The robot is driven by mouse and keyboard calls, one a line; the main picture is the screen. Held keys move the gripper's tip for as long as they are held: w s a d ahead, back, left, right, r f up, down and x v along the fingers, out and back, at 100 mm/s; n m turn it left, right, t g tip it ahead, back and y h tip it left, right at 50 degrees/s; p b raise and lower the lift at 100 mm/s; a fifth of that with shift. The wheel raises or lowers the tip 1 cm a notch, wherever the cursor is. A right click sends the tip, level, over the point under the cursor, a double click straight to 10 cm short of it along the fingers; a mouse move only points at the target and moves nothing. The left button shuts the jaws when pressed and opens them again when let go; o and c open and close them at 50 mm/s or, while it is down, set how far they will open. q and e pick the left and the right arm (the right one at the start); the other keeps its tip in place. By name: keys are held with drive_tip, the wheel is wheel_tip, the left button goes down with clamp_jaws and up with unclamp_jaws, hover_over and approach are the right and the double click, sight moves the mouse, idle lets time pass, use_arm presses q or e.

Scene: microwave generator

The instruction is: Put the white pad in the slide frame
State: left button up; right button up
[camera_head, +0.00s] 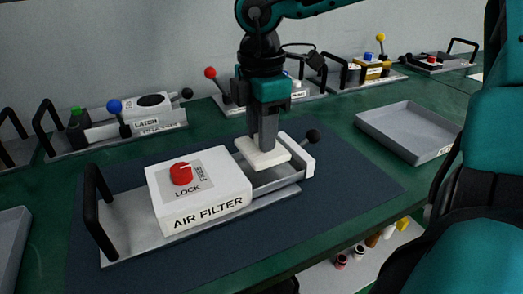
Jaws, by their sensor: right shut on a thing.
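The white pad (264,154) is a flat block held by my right gripper (264,138), whose fingers point down and are shut on it. The pad is over the slide frame (278,178), the grey drawer-like part pulled out on the right side of the white air filter box (198,190). I cannot tell whether the pad touches the frame. The frame has a white end plate with a black knob (312,136). A red lock knob (181,173) sits on top of the box. My left gripper is not in view.
The air filter unit stands on a dark mat (350,190) with a black handle (97,212) at its left. An empty grey tray (408,130) lies to the right. A latch unit (150,118) and several other units line the back. The right part of the mat is clear.

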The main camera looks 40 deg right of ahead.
drive_tip(key=shift+f, duration=2.1)
drive_tip(key=shift+f+b, duration=0.2)
drive_tip(key=shift+b, duration=0.25)
drive_tip(key=o, duration=1)
drive_tip(key=shift+r+p, duration=0.35)
drive_tip(key=shift+r, duration=0.2)
wheel_tip(320, 180, up, 11)
drive_tip(key=shift+r+p, duration=0.15)
drive_tip(key=shift+p, duration=0.4)
